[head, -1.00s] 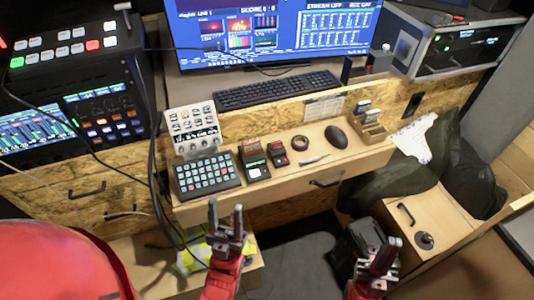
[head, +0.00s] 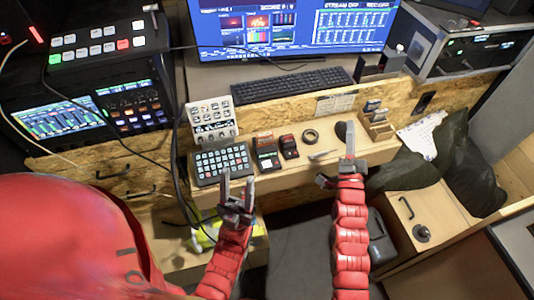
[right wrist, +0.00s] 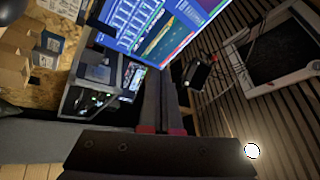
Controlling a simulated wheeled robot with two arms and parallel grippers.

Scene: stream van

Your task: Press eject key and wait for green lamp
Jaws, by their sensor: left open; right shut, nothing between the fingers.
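A small dark device (head: 267,152) with a reddish top and a pale, green-tinted front stands on the desk shelf right of the keypad. A smaller dark red-topped device (head: 289,147) stands beside it. Which part is the eject key, and whether a lamp is lit, is too small to tell. My left gripper (head: 237,176) is open and empty, just in front of the keypad's lower right edge. My right gripper (head: 350,128) is shut and empty, upright in front of the mouse. Its fingers also show close together in the right wrist view (right wrist: 161,84).
A keyboard (head: 290,86) lies behind, below the monitor (head: 290,30). A cable hangs left of the keypad. A dark bag (head: 455,150) lies at right.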

